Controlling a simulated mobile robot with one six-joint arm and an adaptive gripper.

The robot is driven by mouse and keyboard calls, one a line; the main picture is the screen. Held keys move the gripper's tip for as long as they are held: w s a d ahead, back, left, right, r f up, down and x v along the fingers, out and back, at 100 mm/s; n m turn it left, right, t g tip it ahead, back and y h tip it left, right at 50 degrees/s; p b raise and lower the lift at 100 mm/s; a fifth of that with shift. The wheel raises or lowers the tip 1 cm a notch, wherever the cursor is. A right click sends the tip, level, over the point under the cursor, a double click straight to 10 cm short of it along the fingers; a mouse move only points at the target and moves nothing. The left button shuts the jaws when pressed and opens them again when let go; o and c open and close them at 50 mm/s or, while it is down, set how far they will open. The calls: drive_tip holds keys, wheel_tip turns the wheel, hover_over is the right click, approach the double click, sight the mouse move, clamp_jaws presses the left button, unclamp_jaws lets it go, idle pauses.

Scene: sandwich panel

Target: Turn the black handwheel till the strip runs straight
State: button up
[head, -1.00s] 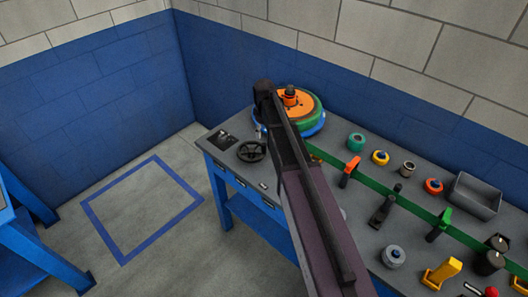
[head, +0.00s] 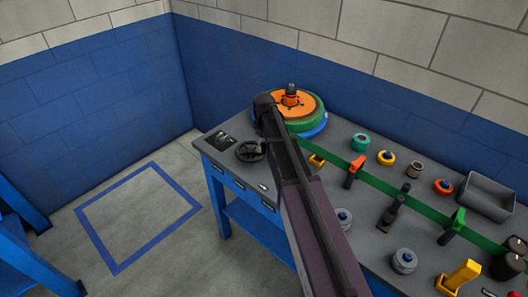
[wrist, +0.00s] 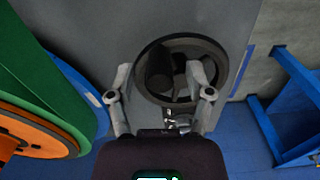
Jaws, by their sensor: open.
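The black handwheel (head: 250,151) lies on the left end of the grey bench, near its front edge. In the wrist view the handwheel (wrist: 207,49) shows its round rim and a knob. My gripper (wrist: 163,92) is open, with one finger on each side of the wheel's near part; I cannot tell whether they touch it. In the head view my arm hides the gripper. The green strip (head: 395,184) runs from the orange and green reel (head: 300,105) along the bench past several guides.
An orange guide (head: 355,170), a black post (head: 393,212) and a green guide (head: 453,225) stand along the strip. Several coloured rollers and a grey bin (head: 487,197) sit behind it. A blue square (head: 138,217) marks clear floor at the left.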

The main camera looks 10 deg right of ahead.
drive_tip(key=shift+f+b, duration=0.5)
drive_tip(key=shift+f, duration=0.25)
clamp_jaws()
